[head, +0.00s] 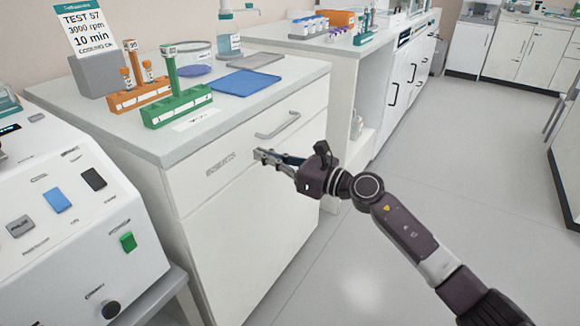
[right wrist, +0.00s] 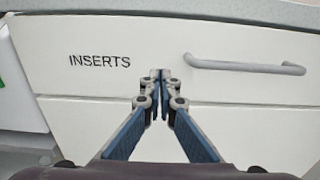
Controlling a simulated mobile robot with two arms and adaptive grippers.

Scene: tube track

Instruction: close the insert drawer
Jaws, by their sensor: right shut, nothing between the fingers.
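The insert drawer (head: 232,143) is the top drawer of the white cabinet, with the word INSERTS on its front and a grey bar handle (head: 277,125). Its front looks flush or nearly flush with the cabinet; I see no clear gap under the countertop. In the right wrist view the drawer front (right wrist: 100,83) faces me, with the handle (right wrist: 245,67) to the right of the fingers. My right gripper (head: 258,154) is shut and empty, its tips at the drawer front between label and handle. I cannot tell whether they touch it. My left gripper is not in view.
On the countertop (head: 290,72) stand an orange rack (head: 140,94), a green rack (head: 178,106) and a blue tray (head: 246,82). A white machine with buttons (head: 70,215) stands at the left. The floor (head: 440,170) to the right is clear.

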